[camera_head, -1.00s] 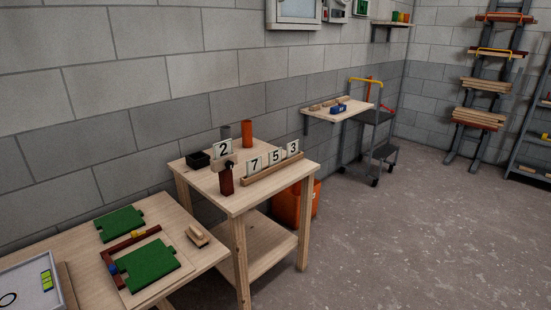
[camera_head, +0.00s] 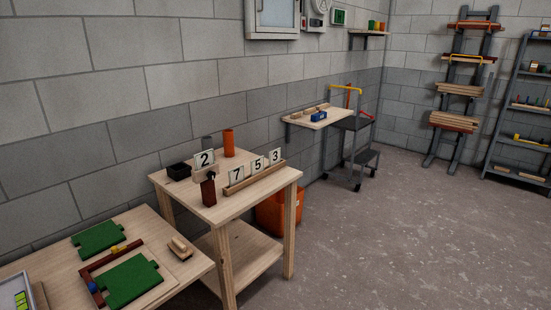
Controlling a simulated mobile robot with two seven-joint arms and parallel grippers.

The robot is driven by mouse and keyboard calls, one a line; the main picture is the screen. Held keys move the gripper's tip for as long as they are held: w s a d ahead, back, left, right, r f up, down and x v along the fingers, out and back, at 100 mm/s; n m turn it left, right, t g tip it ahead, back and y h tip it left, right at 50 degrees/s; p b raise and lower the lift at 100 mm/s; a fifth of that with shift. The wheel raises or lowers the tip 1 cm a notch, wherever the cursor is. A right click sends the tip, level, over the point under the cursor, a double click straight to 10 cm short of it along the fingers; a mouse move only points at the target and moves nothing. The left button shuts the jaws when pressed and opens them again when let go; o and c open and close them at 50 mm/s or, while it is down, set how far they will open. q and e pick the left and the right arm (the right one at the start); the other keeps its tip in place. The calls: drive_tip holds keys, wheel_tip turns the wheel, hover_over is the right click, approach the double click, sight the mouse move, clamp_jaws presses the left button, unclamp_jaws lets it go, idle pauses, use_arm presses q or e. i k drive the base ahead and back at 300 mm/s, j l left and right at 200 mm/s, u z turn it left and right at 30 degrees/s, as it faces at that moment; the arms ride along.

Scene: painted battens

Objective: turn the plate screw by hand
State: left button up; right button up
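A white plate with a black 2 (camera_head: 205,158) stands upright on the small wooden table (camera_head: 221,212). In front of it is a dark red-brown block (camera_head: 208,193) with a small black knob-like part (camera_head: 210,175) at its top. From here I cannot tell whether that part is the plate screw, or whether it touches the plate. To the right, plates 7 (camera_head: 236,175), 5 (camera_head: 257,165) and 3 (camera_head: 275,156) stand in a long wooden rack (camera_head: 254,177). Neither of my grippers is in view.
A black box (camera_head: 179,171) and an orange cylinder (camera_head: 228,143) stand behind on the same table. A lower workbench (camera_head: 190,268) with green pieces (camera_head: 132,280) adjoins at left. An orange bin (camera_head: 270,214) is beneath. Open floor (camera_head: 400,250) lies to the right.

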sight(211, 174)
drive_tip(key=i+j+z, duration=0.25)
drive_tip(key=i+z, duration=0.15)
drive_tip(key=i+j+z, duration=0.35)
drive_tip(key=i, duration=0.15)
